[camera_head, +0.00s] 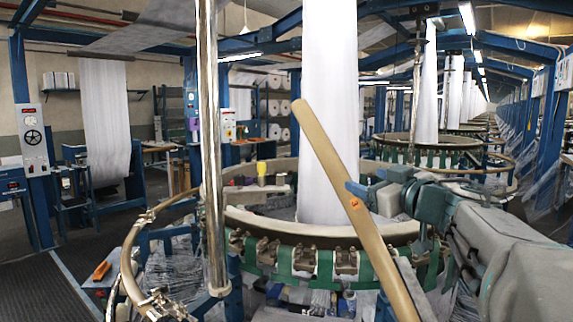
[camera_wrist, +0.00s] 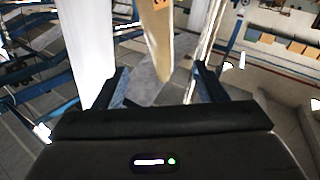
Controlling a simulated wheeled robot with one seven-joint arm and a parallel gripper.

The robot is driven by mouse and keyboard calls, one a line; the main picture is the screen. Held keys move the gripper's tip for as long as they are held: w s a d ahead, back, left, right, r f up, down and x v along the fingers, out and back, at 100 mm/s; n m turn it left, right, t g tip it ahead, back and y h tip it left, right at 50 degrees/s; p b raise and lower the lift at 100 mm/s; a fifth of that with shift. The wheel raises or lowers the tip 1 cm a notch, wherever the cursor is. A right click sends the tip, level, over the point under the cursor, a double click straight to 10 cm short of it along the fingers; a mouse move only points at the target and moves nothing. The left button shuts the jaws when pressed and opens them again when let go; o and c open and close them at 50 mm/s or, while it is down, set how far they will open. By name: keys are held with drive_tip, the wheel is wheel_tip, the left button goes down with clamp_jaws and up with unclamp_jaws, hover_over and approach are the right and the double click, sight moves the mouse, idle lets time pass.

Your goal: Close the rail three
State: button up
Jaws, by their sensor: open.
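The rail with an orange mark (camera_head: 335,172), a long tan bar, slants from the upper middle to the lower right in the head view, raised in front of the loom's white fabric tube (camera_head: 330,120). The mark is too small to read surely. My gripper (camera_head: 357,188) is at the rail's right side, about mid-length, with blue fingers. In the wrist view the rail (camera_wrist: 157,40) shows between the spread fingers of my gripper (camera_wrist: 160,75), with clear gaps on both sides. The gripper is open and holds nothing. Whether a finger touches the rail cannot be told.
The loom ring (camera_head: 305,232) with green bands lies below the rail. A shiny vertical post (camera_head: 211,150) stands at the left. Another curved tan rail (camera_head: 130,262) is at the lower left. The dark floor (camera_head: 35,290) at the far left is clear.

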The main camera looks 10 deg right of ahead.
sight(341, 171)
drive_tip(key=w, duration=0.4)
drive_tip(key=w+a+p, duration=0.1)
drive_tip(key=w, duration=0.4)
drive_tip(key=w+a, duration=0.1)
drive_tip(key=w, duration=0.3)
drive_tip(key=shift+w+a, duration=0.15)
drive_tip(key=shift+a, duration=0.05)
